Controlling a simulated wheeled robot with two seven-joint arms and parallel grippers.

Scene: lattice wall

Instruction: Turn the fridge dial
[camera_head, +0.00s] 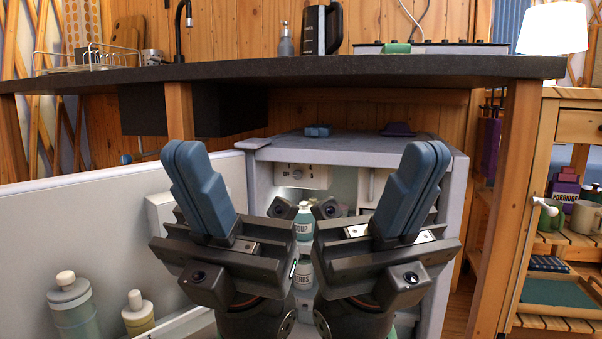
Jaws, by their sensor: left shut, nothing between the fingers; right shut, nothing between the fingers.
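The fridge (345,147) stands under the dark counter with its door (95,213) swung open to the left. My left gripper (186,150) is shut and empty, in front of the fridge's left side and left of the dial. My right gripper (428,150) is shut and empty, in front of the fridge's right side. Both grippers point up, apart from the dial. My wrists hide much of the fridge's lower interior.
Bottles (303,222) stand inside the fridge, partly hidden. Other bottles (73,304) sit in the door shelf. The counter (300,70) overhangs the fridge, with a wooden leg (508,210) at right. A wooden shelf cart (575,125) stands further right.

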